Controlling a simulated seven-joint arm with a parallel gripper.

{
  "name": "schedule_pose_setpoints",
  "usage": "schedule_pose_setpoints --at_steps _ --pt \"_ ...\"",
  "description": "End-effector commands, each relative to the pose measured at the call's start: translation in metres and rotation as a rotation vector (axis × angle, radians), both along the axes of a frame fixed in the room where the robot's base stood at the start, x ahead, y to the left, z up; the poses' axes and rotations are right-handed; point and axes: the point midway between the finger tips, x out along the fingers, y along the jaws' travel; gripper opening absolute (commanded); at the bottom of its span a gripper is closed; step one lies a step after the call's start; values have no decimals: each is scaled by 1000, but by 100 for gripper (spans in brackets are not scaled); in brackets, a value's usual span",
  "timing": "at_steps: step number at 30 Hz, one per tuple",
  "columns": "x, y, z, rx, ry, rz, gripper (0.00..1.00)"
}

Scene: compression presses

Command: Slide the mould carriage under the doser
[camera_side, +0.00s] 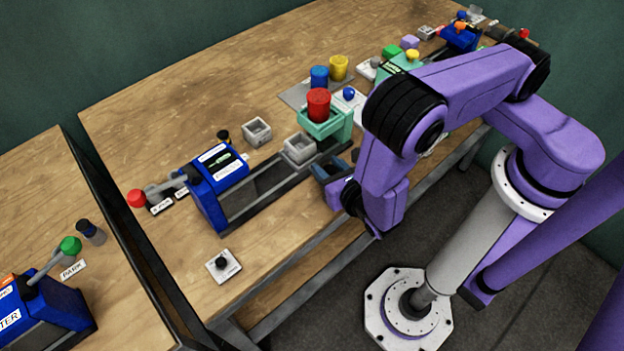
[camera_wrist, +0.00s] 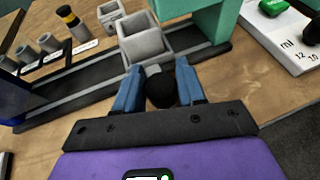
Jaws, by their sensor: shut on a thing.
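The mould carriage (camera_side: 298,148) is a grey open-topped block on a dark rail (camera_side: 262,190), short of the doser and close to its left side. It also shows in the wrist view (camera_wrist: 142,43). The doser (camera_side: 341,124) is a teal stand with a red cup (camera_side: 319,103) on top; its teal side shows in the wrist view (camera_wrist: 208,20). My gripper (camera_wrist: 158,88) has its blue fingers on either side of the carriage's black knob (camera_wrist: 160,90), shut on it. In the side view my gripper (camera_side: 328,168) is at the rail's front edge.
A blue press (camera_side: 217,175) with a red-knobbed lever (camera_side: 137,198) stands at the rail's left end. A loose grey mould block (camera_side: 257,131) sits behind the rail. A small plate with a black knob (camera_side: 223,265) lies in front. Blue (camera_side: 319,76) and yellow (camera_side: 339,67) cups stand behind the doser.

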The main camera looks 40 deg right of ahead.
Motion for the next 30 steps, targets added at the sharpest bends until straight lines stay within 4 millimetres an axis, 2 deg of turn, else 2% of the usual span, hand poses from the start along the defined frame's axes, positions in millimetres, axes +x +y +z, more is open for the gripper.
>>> schedule_pose_setpoints --at_steps 1,3,7,11,20,21,22,30 --pt "0 -15 0 -10 2 -1 0" --pt "0 -30 0 -9 1 -2 0" --pt "0 -52 0 -6 2 -2 0" --pt "0 -60 0 -1 2 -2 0" --pt "0 -64 0 -6 4 -10 0" --pt "0 -64 0 -7 4 -11 52" --pt "0 -64 0 -7 4 -10 60" --pt "0 -61 0 -2 3 -4 60"
